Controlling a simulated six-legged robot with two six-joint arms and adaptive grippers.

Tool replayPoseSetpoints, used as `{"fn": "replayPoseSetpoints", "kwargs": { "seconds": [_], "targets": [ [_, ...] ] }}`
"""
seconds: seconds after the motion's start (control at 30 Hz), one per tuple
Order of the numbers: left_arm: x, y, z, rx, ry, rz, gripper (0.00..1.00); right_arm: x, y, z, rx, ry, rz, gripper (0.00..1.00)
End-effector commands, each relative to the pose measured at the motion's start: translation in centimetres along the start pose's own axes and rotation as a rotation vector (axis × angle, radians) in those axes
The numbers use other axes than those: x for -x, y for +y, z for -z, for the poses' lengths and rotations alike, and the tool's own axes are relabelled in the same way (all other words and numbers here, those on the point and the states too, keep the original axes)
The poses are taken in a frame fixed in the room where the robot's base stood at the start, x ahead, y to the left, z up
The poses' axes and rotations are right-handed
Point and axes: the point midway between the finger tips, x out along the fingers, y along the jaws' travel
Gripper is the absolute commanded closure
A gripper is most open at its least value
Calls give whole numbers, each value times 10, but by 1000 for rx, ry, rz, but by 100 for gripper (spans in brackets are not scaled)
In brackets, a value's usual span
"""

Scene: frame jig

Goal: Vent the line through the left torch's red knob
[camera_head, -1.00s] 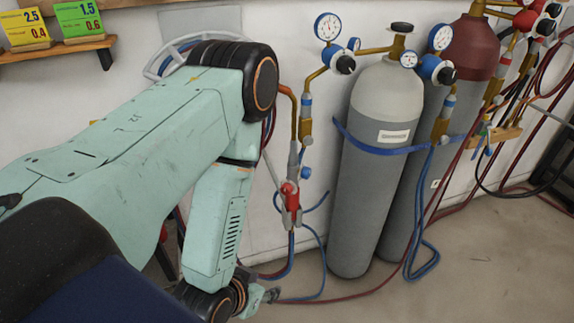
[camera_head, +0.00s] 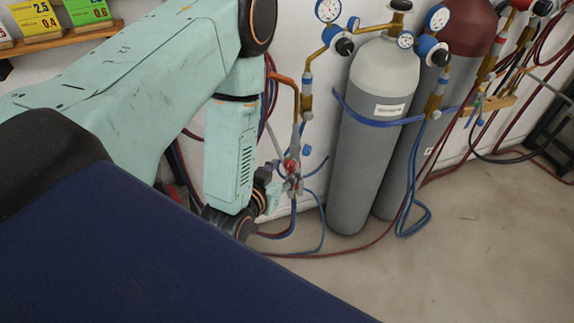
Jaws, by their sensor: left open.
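A torch (camera_head: 297,138) hangs on the wall left of the gas cylinders, with its hoses running down from it. Its red knob (camera_head: 290,166) shows at its lower part, small in the head view. My left gripper (camera_head: 279,184) is open and close to the knob, just below and left of it. Part of the torch's lower end is hidden by the gripper. I cannot tell whether the fingers touch the knob. My right gripper is not in view.
A grey cylinder (camera_head: 366,150) and a red-topped one (camera_head: 464,30) stand right of the torch, held by a blue strap (camera_head: 375,122), with gauges above. Blue and red hoses (camera_head: 350,248) loop down to the floor. Floor at the lower right (camera_head: 480,260) is clear.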

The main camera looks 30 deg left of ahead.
Motion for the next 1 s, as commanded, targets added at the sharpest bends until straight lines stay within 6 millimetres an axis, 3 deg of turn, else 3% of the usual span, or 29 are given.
{"fn": "replayPoseSetpoints", "kwargs": {
  "seconds": [0.2,0.57,1.0],
  "targets": [
    [-24,-1,-1,1,-1,1,54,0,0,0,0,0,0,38],
    [-30,-2,-1,1,-3,1,54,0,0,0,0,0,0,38],
    [-30,-2,-1,1,-3,1,89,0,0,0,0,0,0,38]
  ]
}}
